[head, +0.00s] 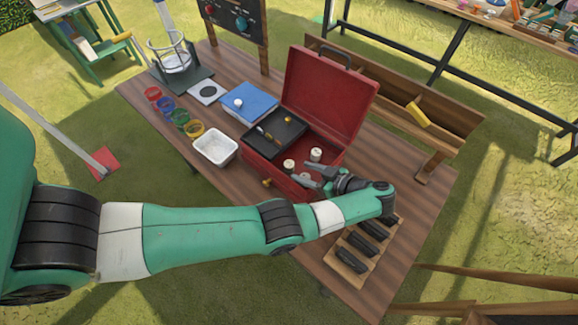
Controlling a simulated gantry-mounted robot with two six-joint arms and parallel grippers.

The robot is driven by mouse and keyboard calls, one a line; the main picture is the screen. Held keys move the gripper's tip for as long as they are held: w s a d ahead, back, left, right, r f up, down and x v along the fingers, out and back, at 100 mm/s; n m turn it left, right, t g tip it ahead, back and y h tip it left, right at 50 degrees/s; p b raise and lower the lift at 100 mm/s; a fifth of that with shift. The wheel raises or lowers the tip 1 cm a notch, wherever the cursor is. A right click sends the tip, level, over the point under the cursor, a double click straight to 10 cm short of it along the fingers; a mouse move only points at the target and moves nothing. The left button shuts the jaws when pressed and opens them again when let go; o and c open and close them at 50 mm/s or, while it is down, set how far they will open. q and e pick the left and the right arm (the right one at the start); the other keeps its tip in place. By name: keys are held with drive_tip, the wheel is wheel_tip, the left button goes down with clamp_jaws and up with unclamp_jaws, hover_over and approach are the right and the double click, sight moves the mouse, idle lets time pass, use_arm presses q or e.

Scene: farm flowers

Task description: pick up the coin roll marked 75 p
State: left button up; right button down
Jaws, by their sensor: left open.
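Several small white rolls stand in the right part of an open red box (262,150) on the wooden table. One roll (316,154) is toward the back, another roll (289,165) is nearer the front wall, and a pale one (305,175) is partly behind my gripper. Their markings are too small to read, so I cannot tell which is marked 75 p. My left gripper (307,174) is open over the right end of the box, close to the rolls. I cannot tell whether it touches one. My right gripper is not in view.
The red lid (330,95) stands raised behind the box, and a black tray (272,138) fills its left part. A white basin (215,147) and coloured cups (178,117) stand to the left. A wooden rack with black slots (345,272) lies beneath my forearm.

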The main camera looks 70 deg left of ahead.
sight(291, 165)
use_arm(q)
drive_tip(key=shift+b+x, duration=0.35)
drive_tip(key=shift+x, duration=0.5)
drive_tip(key=shift+s+a+f, duration=0.15)
drive_tip(key=shift+a+f, duration=0.05)
drive_tip(key=shift+a, duration=0.1)
drive_tip(key=x, duration=0.5)
drive_tip(key=shift+a+r+b, duration=0.15)
drive_tip(key=shift+b, duration=0.25)
drive_tip(key=shift+c, duration=0.2)
clamp_jaws()
